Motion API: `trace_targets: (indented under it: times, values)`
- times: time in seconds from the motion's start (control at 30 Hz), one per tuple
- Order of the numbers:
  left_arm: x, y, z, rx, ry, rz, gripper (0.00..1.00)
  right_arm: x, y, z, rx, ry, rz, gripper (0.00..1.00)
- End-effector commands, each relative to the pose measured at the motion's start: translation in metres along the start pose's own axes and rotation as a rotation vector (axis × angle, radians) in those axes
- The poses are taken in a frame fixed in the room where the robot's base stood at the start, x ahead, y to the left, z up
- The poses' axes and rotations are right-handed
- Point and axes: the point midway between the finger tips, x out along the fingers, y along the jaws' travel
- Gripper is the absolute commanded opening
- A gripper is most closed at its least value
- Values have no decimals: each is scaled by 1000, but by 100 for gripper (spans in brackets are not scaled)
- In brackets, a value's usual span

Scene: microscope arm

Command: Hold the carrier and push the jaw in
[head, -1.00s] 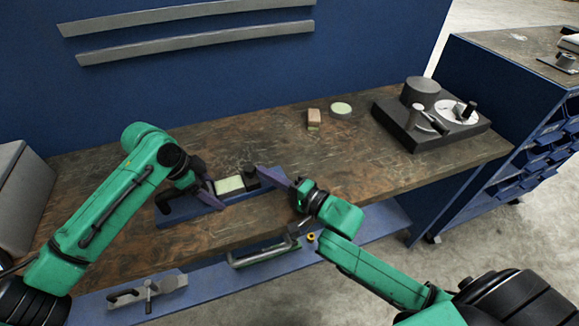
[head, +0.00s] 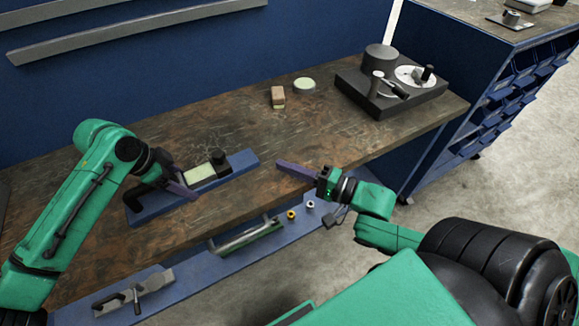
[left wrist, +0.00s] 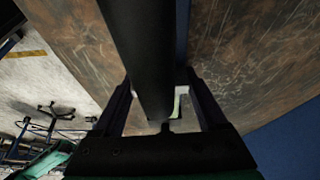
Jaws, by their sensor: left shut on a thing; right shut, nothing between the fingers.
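The carrier (head: 200,174), a block with a pale green top, sits on a blue base (head: 248,160) on the bench. A small dark block, seemingly the jaw (head: 219,160), stands against its right end. My left gripper (head: 186,190) is shut at the carrier's left end. In the left wrist view a black cylinder (left wrist: 143,55) runs between the fingers and hides most of the grip; a sliver of pale green shows past it. My right gripper (head: 280,165) is shut and empty, over the bench to the right of the jaw, clearly apart from it.
A black microscope-like stand (head: 392,85) is at the back right. A brown block (head: 278,97) and a pale green disc (head: 304,84) lie behind the base. A lower blue shelf (head: 190,278) in front holds tools and small rings. The bench middle is clear.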

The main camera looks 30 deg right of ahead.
Motion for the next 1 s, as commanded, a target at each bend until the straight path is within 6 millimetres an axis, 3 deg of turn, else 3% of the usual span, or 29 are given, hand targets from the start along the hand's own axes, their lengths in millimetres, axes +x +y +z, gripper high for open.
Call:
trace_targets:
  times: [0.3,0.33,0.4,0.73,1.0]
  values:
    - [-2,-1,-2,1,4,-6,0,-6,-1,0,-1,-1,-1,0]
    - [-2,-1,-2,1,4,-6,82,-6,-1,0,-1,-1,0,0]
    - [-2,-1,-1,1,3,-5,100,-6,-1,0,0,0,0,0]
    - [-10,-1,0,0,1,-4,100,-6,0,0,0,0,0,0]
    - [-79,-1,-1,1,3,-8,100,-5,0,0,0,0,0,0]
